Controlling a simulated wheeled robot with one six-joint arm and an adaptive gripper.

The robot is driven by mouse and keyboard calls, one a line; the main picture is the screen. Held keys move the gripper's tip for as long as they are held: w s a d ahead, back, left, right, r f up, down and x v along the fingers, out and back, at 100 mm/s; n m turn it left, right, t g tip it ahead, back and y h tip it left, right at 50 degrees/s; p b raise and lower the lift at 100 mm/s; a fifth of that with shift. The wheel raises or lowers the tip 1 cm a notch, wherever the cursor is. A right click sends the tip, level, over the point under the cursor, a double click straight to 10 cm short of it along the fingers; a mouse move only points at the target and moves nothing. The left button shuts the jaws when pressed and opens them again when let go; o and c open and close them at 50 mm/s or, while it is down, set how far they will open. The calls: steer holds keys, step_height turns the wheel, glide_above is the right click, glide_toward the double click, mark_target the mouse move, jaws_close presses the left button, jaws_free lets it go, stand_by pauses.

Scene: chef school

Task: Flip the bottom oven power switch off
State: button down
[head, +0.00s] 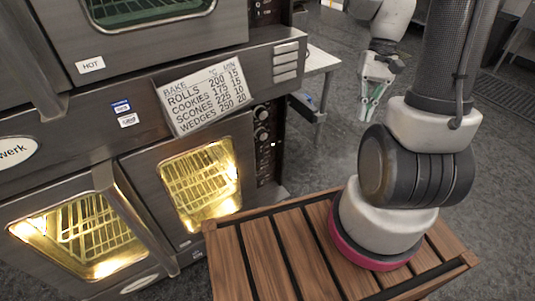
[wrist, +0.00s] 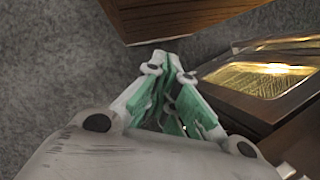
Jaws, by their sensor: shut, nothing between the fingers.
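The bottom oven (head: 135,175) is at the left in the head view, its two windows lit yellow. Its dark control panel (head: 265,145) runs down the right edge, with round knobs and small marks. The power switch is too small to tell apart there, and its position cannot be read. My gripper (head: 368,112) has pale links and green fingers. It hangs over the floor to the right of the panel, apart from the oven, and is shut and empty. In the wrist view the gripper (wrist: 172,65) points toward the floor, with a lit oven window (wrist: 265,78) at the right.
The top oven (head: 150,30) stands above, with a sign of baking times (head: 205,95) below it. A slatted wooden surface (head: 250,250) is beneath my arm base; a wooden edge (wrist: 180,18) shows in the wrist view. A pale table (head: 322,62) stands behind the ovens. Grey floor (head: 310,150) is open.

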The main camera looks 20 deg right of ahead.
mark_target(261, 148)
steer(key=w+a+f+m+t+y, duration=0.1)
steer(key=a+f+m+y, duration=0.25)
steer(key=f+m, duration=0.55)
steer(key=w+a+f+m+t+y, duration=0.25)
steer(key=f+m+y, duration=0.3)
steer(key=f, duration=0.85)
steer(key=w+a+f+m+t+y, duration=0.1)
steer(key=a+f+m+y, duration=0.25)
steer(key=f+m, duration=0.6)
step_height(261, 148, down, 6)
steer(key=w+a+m+t+y, duration=0.1)
steer(key=w+m+t+y, duration=0.1)
steer(key=w+m+t, duration=0.1)
steer(key=w+d+r+m+t, duration=0.2)
steer(key=w+m+t, duration=0.3)
steer(key=w+m, duration=0.3)
steer(key=shift+w+m+t+h, duration=0.35)
steer(key=shift+w+m+h, duration=0.1)
steer(key=shift+w, duration=0.1)
steer(key=w+d+x, duration=0.1)
steer(key=w+x, duration=0.1)
steer(key=x, duration=1)
steer(key=shift+w+r, duration=0.2)
steer(key=shift+w, duration=0.2)
